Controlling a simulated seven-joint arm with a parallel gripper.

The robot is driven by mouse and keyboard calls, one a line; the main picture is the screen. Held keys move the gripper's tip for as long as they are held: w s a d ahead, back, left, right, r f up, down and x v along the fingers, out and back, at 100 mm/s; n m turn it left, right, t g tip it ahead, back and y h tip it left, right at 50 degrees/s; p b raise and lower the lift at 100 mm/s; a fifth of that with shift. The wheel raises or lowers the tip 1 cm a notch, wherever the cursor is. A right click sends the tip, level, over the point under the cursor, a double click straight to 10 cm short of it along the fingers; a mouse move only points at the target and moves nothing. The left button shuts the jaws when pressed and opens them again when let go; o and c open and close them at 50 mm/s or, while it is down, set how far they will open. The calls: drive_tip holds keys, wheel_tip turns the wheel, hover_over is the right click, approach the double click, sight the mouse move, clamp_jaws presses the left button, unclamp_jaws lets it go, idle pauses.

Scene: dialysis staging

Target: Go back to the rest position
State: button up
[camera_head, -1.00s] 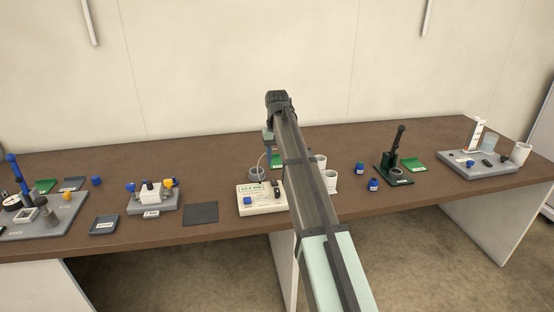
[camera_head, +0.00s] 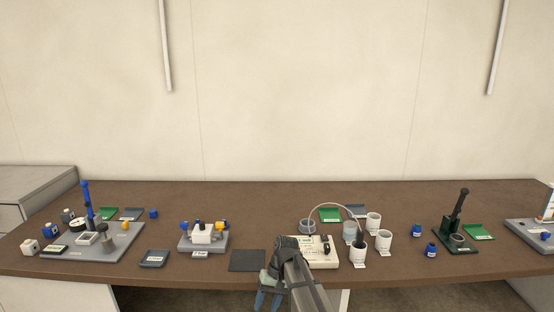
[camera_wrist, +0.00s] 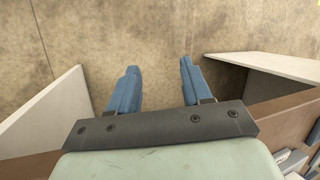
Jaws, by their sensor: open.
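My gripper (camera_head: 268,291) is low at the front edge of the brown table (camera_head: 200,275) in the head view, near its middle. In the wrist view its two blue fingers (camera_wrist: 158,88) are spread apart with nothing between them. They point toward the bare floor (camera_wrist: 150,35) in front of the table. My arm hides part of the white labelled device (camera_head: 320,253) behind it.
A dark flat mat (camera_head: 247,261) lies left of my gripper. White cups (camera_head: 358,250) stand to the right, with blue-capped bottles (camera_head: 431,250) and a dark green stand (camera_head: 456,240) farther right. A grey board (camera_head: 100,243) with several parts is at left. White table panels (camera_wrist: 40,120) flank the fingers.

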drive_tip(key=s+d+f+m+g+h, duration=0.1)
drive_tip(key=s+d+f, duration=0.5)
drive_tip(key=s+f, duration=0.45)
drive_tip(key=s+d+f+m+g+h, duration=0.1)
drive_tip(key=s+d+f, duration=0.5)
drive_tip(key=f, duration=0.7)
drive_tip(key=s+d+f, duration=0.2)
drive_tip(key=s+f, duration=0.2)
drive_tip(key=s, duration=0.4)
drive_tip(key=s+d+f+g+h, duration=0.1)
drive_tip(key=s+d+f, duration=0.2)
drive_tip(key=s, duration=0.6)
drive_tip(key=s+d+f, duration=0.3)
drive_tip(key=s+f, duration=0.1)
drive_tip(key=s, duration=0.5)
drive_tip(key=shift+f+g+h, duration=0.3)
drive_tip(key=shift+f, duration=0.05)
drive_tip(key=shift+d, duration=0.1)
